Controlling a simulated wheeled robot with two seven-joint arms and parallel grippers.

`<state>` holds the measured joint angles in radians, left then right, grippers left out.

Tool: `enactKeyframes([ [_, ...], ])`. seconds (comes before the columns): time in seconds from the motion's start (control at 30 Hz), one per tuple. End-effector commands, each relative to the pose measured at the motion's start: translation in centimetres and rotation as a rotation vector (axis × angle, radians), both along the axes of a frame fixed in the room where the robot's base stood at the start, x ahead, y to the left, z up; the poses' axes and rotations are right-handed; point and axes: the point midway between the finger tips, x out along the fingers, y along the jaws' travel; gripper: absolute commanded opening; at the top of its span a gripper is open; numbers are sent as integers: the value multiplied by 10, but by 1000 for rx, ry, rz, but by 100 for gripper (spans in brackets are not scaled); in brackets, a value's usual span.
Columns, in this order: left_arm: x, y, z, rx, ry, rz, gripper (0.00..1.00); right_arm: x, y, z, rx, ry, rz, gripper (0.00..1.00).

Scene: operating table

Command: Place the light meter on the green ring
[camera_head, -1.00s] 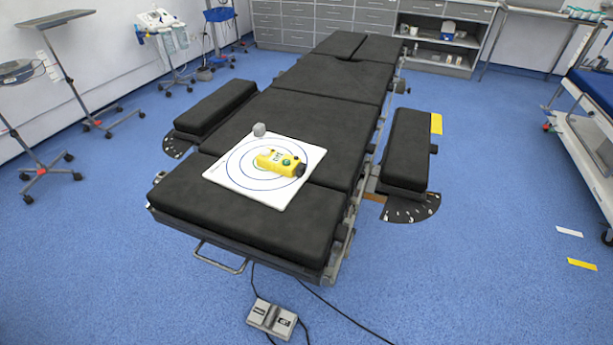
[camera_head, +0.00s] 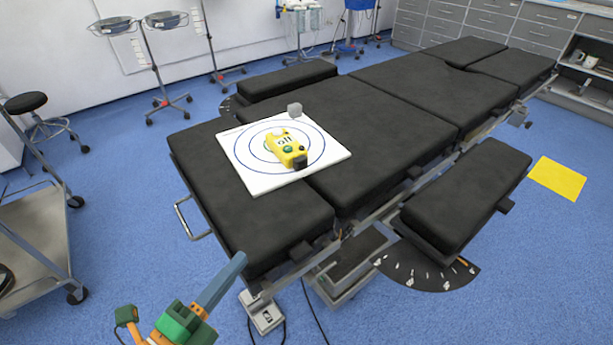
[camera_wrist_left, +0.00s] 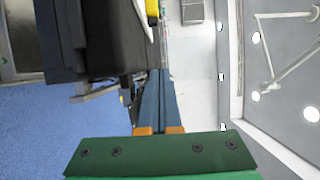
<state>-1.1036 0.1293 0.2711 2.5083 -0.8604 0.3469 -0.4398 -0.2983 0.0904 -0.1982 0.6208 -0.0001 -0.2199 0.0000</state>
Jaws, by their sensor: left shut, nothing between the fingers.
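A yellow device (camera_head: 288,150) with dark lettering and a dark end, seemingly the light meter, lies on a white board (camera_head: 328,153) printed with blue rings. It covers the middle of the rings. A green round patch shows at the device; I cannot tell whether it is the green ring. A sliver of yellow also shows at the top of the left wrist view (camera_wrist_left: 152,10). My left gripper (camera_head: 240,260) is shut and empty, in front of the table's near end and apart from the device. Its blue fingers point up in the left wrist view (camera_wrist_left: 159,74). My right gripper is out of view.
The board lies on the black operating table (camera_head: 260,220). A padded side rest (camera_head: 468,195) is at the right. A metal cart (camera_head: 35,240) stands at the left. Open blue floor lies between.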

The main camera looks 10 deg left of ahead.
Motion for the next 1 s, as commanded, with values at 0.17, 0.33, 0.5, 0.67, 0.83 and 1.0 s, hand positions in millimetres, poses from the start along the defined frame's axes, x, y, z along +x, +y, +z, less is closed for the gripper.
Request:
enactKeyframes([
  [0.17, 6, -1, -1, -6, 0, -1, 0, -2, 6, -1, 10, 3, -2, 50],
  [0.33, 34, -10, -1, -5, -8, -8, 0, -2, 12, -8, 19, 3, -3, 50],
  [0.5, 68, -18, 0, -8, -8, -4, 0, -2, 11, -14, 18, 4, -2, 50],
  [0.67, 99, -25, 3, -8, 0, 5, 0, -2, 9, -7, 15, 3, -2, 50],
  [0.83, 135, -34, 2, -8, 2, 6, 0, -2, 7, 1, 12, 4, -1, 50],
  [1.0, 171, -44, 1, -7, 3, 6, 0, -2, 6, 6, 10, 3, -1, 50],
])
